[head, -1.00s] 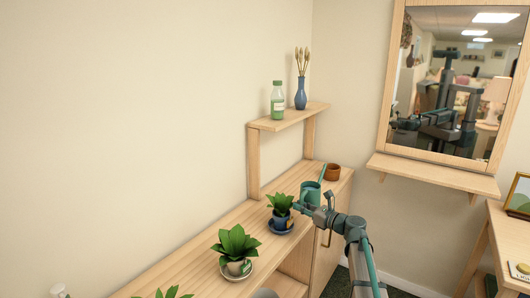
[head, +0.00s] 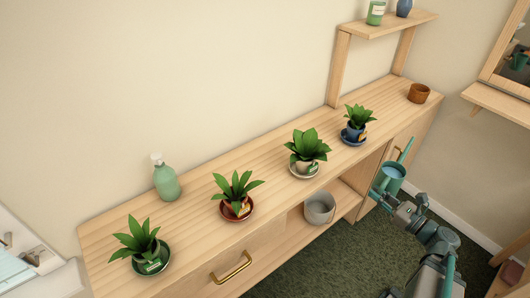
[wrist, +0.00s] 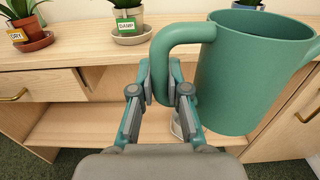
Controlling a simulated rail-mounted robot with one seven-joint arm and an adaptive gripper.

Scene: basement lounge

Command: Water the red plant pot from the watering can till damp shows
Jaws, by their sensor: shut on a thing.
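The red plant pot (head: 237,209) stands on a dark red saucer on the cabinet top, second from the left, with a leafy plant. In the wrist view the red pot (wrist: 28,28) stands at the upper left, and its tag reads DRY. My gripper (head: 401,207) is shut on the handle of the teal watering can (head: 390,180). In the wrist view the jaws (wrist: 160,92) close around the handle, and the can (wrist: 245,75) looks roughly upright. The can hangs in front of the cabinet's right part, well to the right of the red pot.
A green pot (head: 151,264), a cream pot (head: 306,167) tagged DAMP in the wrist view, and a blue pot (head: 355,132) share the cabinet top (head: 270,178). A green pump bottle (head: 166,183) and brown cup (head: 419,93) stand there too. A grey container (head: 319,208) sits below.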

